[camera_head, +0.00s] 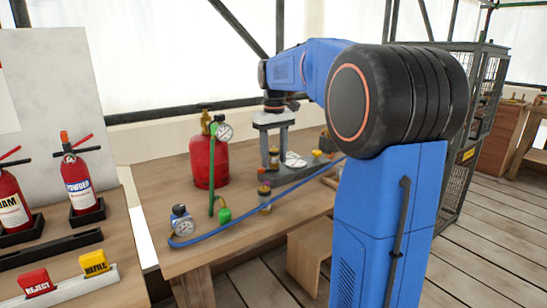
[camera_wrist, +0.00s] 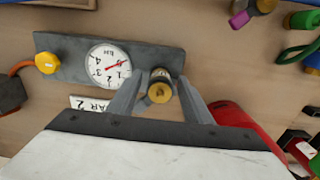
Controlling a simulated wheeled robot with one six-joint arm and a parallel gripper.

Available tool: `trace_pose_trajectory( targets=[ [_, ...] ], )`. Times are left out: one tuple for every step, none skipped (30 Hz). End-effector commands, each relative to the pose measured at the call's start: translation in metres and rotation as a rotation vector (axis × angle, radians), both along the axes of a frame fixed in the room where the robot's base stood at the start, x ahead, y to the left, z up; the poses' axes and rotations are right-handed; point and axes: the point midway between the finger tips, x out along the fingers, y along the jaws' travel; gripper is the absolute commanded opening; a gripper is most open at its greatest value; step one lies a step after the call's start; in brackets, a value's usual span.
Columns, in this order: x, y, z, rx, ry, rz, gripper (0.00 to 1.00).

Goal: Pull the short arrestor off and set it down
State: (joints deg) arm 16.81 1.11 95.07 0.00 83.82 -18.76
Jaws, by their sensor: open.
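My gripper (camera_wrist: 160,86) is open, its two fingers pointing down on either side of a short brass-topped fitting (camera_wrist: 160,92), probably the short arrestor. The fitting stands at one end of a grey plate (camera_wrist: 68,65) that also bears a white dial gauge and a yellow knob (camera_wrist: 47,63). The fingers look apart from it, but I cannot tell if either touches. In the head view my gripper (camera_head: 273,138) hangs above the same fitting (camera_head: 273,160), at the left end of the plate. The fitting's lower part is hidden in the wrist view.
A red gas cylinder (camera_head: 203,160) stands left of the plate on the wooden bench. Fire extinguishers and REJECT and REFILL blocks are at left.

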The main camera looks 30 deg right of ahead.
Motion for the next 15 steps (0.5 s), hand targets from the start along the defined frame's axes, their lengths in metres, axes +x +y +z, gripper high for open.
trace_pose_trajectory(
  targets=[
    [0.0, 0.0, 0.0, 0.0, 0.0, 0.0, 0.45],
    [0.0, 0.0, 0.0, 0.0, 0.0, 0.0, 0.45],
    [0.0, 0.0, 0.0, 0.0, 0.0, 0.0, 0.43],
    [0.0, 0.0, 0.0, 0.0, 0.0, 0.0, 0.36],
    [0.0, 0.0, 0.0, 0.0, 0.0, 0.0, 0.29],
    [0.0, 0.0001, 0.0, 0.0, 0.0, 0.0, 0.19],
    [0.0, 0.0, 0.0, 0.0, 0.0, 0.0, 0.12],
    [0.0, 0.0, 0.0, 0.0, 0.0, 0.0, 0.05],
    [0.0, 0.0, 0.0, 0.0, 0.0, 0.0, 0.0],
    [0.0, 0.0, 0.0, 0.0, 0.0, 0.0, 0.0],
    [0.0, 0.0, 0.0002, 0.0, 0.0, 0.0, 0.0],
    [0.0, 0.0, 0.0004, 0.0, 0.0, 0.0, 0.0],
    [0.0, 0.0, 0.0007, 0.0, 0.0, 0.0, 0.0],
    [0.0001, 0.0, 0.0012, 0.0, -0.001, 0.0, 0.0],
    [0.0001, 0.0, 0.0021, 0.0, -0.001, 0.0, 0.0]
  ],
)
